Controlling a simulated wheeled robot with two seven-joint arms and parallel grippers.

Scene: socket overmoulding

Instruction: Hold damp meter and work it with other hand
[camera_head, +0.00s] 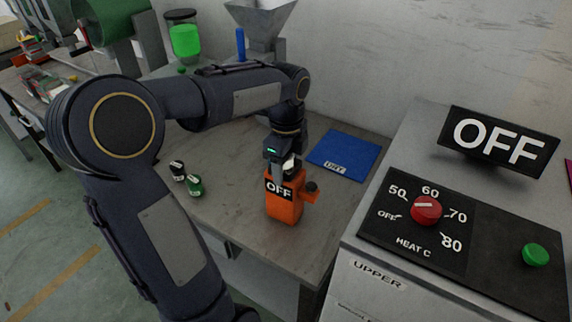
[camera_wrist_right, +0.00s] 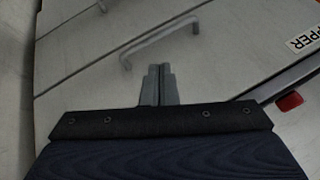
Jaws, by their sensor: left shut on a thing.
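The damp meter (camera_head: 284,208) is an orange box with a black label reading OFF and a dark knob (camera_head: 311,187) on an orange arm at its right side. It is upright near the front edge of the grey table. My left gripper (camera_head: 287,170) comes down from above and is shut on the top of the meter. The fingertips are partly hidden by the gripper body and the label. My right gripper (camera_wrist_right: 159,84) shows only in the right wrist view, with its fingers together and nothing between them, in front of a pale cabinet with a bar handle (camera_wrist_right: 160,42).
A blue mat (camera_head: 345,154) marked DRY lies behind the meter. A black piece (camera_head: 178,171) and a green piece (camera_head: 195,186) lie left of it. At right stands a cabinet with a red heat knob (camera_head: 426,210), green button (camera_head: 536,254) and OFF sign (camera_head: 499,140).

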